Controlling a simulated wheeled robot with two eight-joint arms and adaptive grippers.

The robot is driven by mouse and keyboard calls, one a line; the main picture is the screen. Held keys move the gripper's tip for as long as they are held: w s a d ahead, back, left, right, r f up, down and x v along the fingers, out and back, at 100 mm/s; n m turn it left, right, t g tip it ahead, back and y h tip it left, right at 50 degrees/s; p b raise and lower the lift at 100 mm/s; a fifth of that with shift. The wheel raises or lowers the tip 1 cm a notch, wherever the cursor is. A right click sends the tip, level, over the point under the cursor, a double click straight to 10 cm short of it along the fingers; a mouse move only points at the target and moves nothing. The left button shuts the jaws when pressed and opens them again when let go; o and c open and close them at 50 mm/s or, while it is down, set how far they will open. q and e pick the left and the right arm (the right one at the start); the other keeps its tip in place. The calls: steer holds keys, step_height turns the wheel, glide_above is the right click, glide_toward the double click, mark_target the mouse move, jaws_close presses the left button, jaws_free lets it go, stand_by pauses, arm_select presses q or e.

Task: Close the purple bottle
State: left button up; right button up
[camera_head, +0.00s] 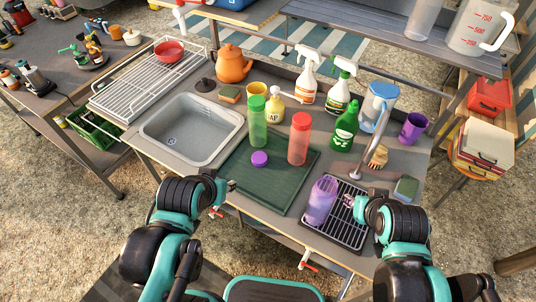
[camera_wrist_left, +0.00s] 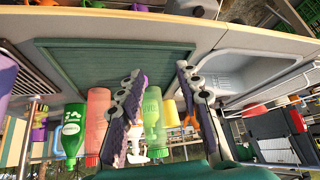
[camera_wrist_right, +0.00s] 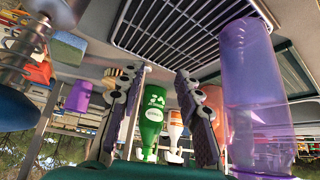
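The translucent purple bottle (camera_head: 321,201) stands upright and uncapped on the black drain rack (camera_head: 340,228). It also shows at the right of the right wrist view (camera_wrist_right: 255,95). A purple cap (camera_head: 260,158) lies on the green mat (camera_head: 253,183), left of the bottle. My right gripper (camera_head: 349,201) is just right of the bottle, and the bottle is not between its fingers; in the right wrist view it is open and empty (camera_wrist_right: 160,75). My left gripper (camera_head: 226,187) is by the counter's front edge, left of the mat; in the left wrist view it is open and empty (camera_wrist_left: 157,72).
A green-capped bottle (camera_head: 257,122) and a red bottle (camera_head: 299,138) stand on the mat's far part. A soap bottle (camera_head: 274,106), green detergent bottle (camera_head: 345,128) and spray bottles stand behind. A sink (camera_head: 192,128) is left, a tap (camera_head: 373,150) right. The mat's front is clear.

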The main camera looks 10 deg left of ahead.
arm_select(q)
steer(key=shift+s+r, duration=0.1)
arm_select(e)
steer(key=shift+s+r, duration=0.1)
